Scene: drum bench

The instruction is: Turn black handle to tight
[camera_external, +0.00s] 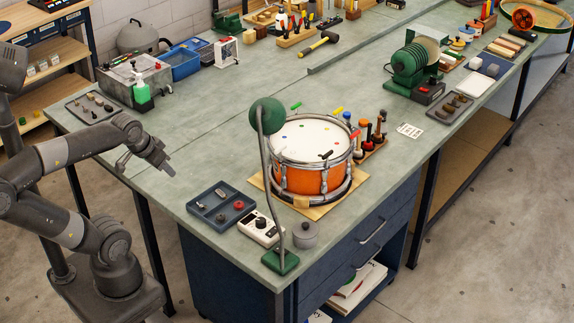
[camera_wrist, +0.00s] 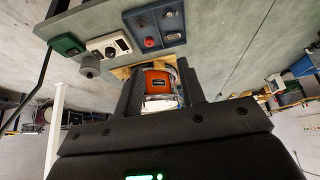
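The orange snare drum (camera_external: 300,178) with a white head stands on a wooden board (camera_external: 330,198) near the front edge of the bench. Small coloured handles sit around its rim. The black handle (camera_external: 326,154) is at the front right of the head, and I cannot tell how tight it is. My gripper (camera_external: 146,166) is left of the drum, well apart from it, above the bench's left edge. In the wrist view, which looks upside down, my gripper (camera_wrist: 160,92) is open and empty, with the orange drum shell (camera_wrist: 158,80) showing beyond the gap. The black handle cannot be made out there.
A green lamp (camera_external: 267,118) on a curved stem stands in front of the drum's left side. A blue tray (camera_external: 221,203), a white meter (camera_external: 258,228) and a grey pot (camera_external: 305,235) lie nearby. A tool rack (camera_external: 373,145) stands right of the drum.

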